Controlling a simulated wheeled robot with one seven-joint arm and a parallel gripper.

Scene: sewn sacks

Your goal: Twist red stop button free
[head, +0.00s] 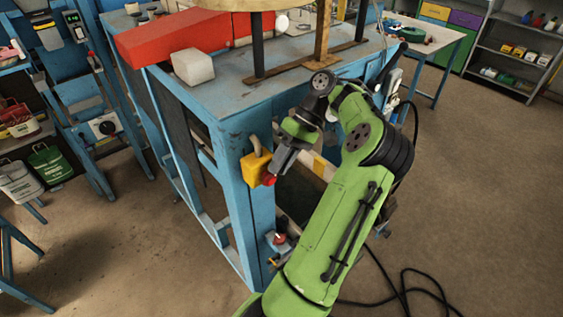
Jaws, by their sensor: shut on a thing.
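The red stop button (268,180) sits on a yellow box (254,165) fixed to the front corner leg of the blue machine frame. It is small in the head view and partly covered by my gripper. My gripper (272,176), at the end of my green arm, reaches in from the right, with its dark fingers pointing down and left. The fingers meet the button and are shut on it. The exact contact of each fingertip is too small to see.
The blue machine table (225,72) carries a red part (172,36) and a pale block (193,67). A small box with a red knob (280,239) sits lower on the leg. A black cable (400,292) lies on the open floor at right.

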